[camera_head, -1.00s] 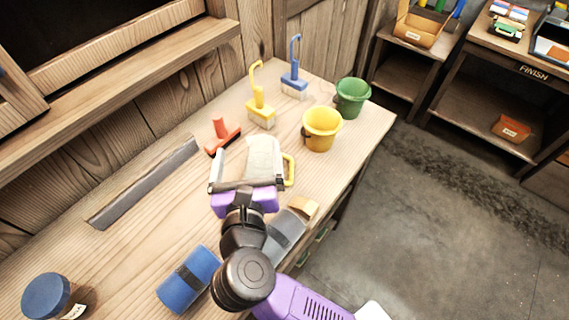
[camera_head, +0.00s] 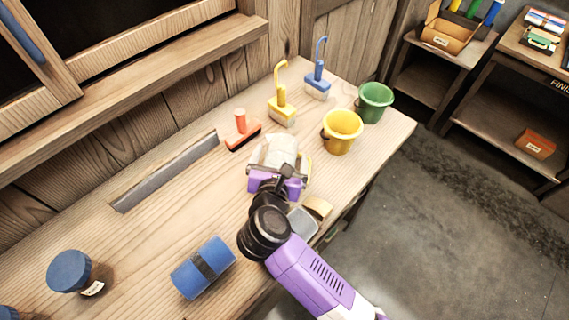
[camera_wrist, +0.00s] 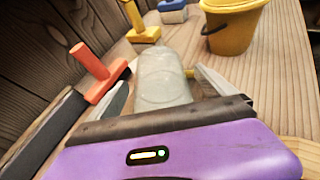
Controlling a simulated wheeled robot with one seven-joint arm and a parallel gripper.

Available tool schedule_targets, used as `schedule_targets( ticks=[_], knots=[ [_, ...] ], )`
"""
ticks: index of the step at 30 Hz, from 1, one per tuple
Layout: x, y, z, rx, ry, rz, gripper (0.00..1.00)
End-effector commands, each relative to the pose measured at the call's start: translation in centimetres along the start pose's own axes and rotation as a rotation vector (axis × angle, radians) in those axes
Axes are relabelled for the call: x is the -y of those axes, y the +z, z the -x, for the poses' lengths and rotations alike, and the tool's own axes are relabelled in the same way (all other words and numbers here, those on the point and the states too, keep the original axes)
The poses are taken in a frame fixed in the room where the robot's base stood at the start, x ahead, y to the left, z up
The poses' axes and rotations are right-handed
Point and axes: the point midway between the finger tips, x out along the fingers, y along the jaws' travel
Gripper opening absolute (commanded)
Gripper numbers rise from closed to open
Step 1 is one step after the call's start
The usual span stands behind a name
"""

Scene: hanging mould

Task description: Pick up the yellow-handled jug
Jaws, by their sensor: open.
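The jug (camera_head: 284,147) is pale and translucent, with a yellow handle (camera_head: 308,166) on its right side. It stands on the wooden bench, partly hidden by my gripper. My gripper (camera_head: 280,158) is open, with one finger on either side of the jug. In the wrist view the jug (camera_wrist: 163,75) lies between the two grey fingers of my gripper (camera_wrist: 165,88). A bit of yellow handle (camera_wrist: 189,73) shows by the right finger. I cannot tell whether the fingers touch the jug.
An orange-handled tool (camera_head: 242,132) stands close left of the jug. A yellow bucket (camera_head: 341,133), green bucket (camera_head: 374,103), yellow brush (camera_head: 282,105) and blue brush (camera_head: 318,82) stand beyond. A blue roll (camera_head: 203,267), dark strip (camera_head: 167,172) and blue-lidded jar (camera_head: 78,272) are nearer.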

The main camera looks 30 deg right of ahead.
Motion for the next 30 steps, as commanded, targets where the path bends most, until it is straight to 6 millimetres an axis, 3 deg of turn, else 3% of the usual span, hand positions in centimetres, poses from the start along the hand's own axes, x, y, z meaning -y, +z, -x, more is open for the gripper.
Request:
schedule_targets(
  ticks=[8,20,30],
  knots=[
    [0.00,-0.04,-0.45,0.000,0.001,0.000,0.95],
    [-0.01,0.00,-0.42,0.001,0.001,0.000,0.20],
    [-0.09,0.49,-0.24,0.002,0.002,-0.001,0.18]
  ],
)
